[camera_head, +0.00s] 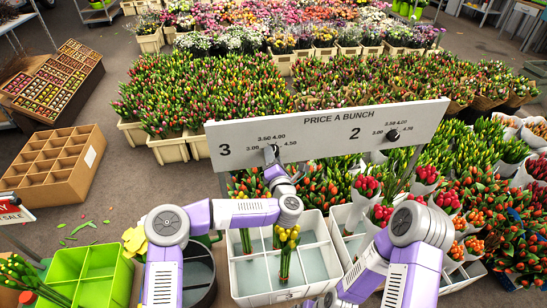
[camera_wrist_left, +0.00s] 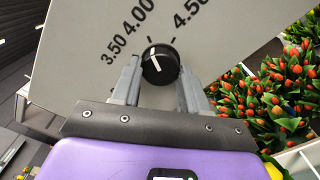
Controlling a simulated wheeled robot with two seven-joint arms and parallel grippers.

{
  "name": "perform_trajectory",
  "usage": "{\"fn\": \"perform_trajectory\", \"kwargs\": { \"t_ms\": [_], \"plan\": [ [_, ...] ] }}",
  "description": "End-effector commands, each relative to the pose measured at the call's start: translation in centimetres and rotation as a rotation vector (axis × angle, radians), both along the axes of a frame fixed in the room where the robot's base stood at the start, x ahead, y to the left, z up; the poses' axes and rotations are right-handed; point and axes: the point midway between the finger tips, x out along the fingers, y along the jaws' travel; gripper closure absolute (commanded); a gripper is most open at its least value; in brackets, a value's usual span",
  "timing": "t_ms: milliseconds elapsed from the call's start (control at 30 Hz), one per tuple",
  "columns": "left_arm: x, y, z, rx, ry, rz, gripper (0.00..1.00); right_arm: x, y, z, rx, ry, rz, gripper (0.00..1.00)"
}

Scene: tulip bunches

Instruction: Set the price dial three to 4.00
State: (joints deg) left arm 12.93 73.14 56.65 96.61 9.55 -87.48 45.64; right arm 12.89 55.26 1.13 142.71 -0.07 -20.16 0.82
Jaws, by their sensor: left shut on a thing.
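Price dial three (camera_wrist_left: 165,66) is a round black knob with a white pointer line, on the white price board (camera_head: 235,135) beside the large "3". My left gripper (camera_head: 272,156) is shut on this knob, with one finger on each side of it in the left wrist view (camera_wrist_left: 160,75). The pointer points up and slightly left, about toward the 4.00 mark. The 3.50 label is to its left and 4.50 to its right. In the head view, my gripper mostly hides the knob.
Dial two (camera_head: 393,135) is on the same board to the right. A white divided crate (camera_head: 236,280) with a few tulips stands below the board. A green crate (camera_head: 115,290) and a cardboard divided box (camera_head: 75,188) are at left. Tulip bunches fill the right and back.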

Motion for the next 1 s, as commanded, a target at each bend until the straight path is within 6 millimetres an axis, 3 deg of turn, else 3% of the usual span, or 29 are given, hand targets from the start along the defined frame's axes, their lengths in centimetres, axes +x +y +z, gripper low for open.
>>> {"fn": "perform_trajectory", "kwargs": {
  "t_ms": [267,300,467,767,1000],
  "plan": [
    [0.0,0.0,0.0,0.001,0.0,-0.001,0.87,0.0,0.0,0.0,0.0,0.0,0.0,0.0],
    [0.0,0.0,0.0,0.0,-0.001,-0.001,0.53,0.0,0.0,0.0,0.0,0.0,0.0,0.0],
    [0.0,0.0,0.0,0.0,-0.001,-0.001,0.31,0.0,0.0,0.0,0.0,0.0,0.0,0.0],
    [-0.2,-0.1,0.0,0.0,0.0,-0.001,0.31,0.0,0.0,0.0,0.0,0.0,0.0,0.0],
    [-3.1,-0.8,0.1,0.001,0.002,-0.005,0.31,0.0,0.0,0.4,0.0,0.0,0.0,0.0]
  ]
}}
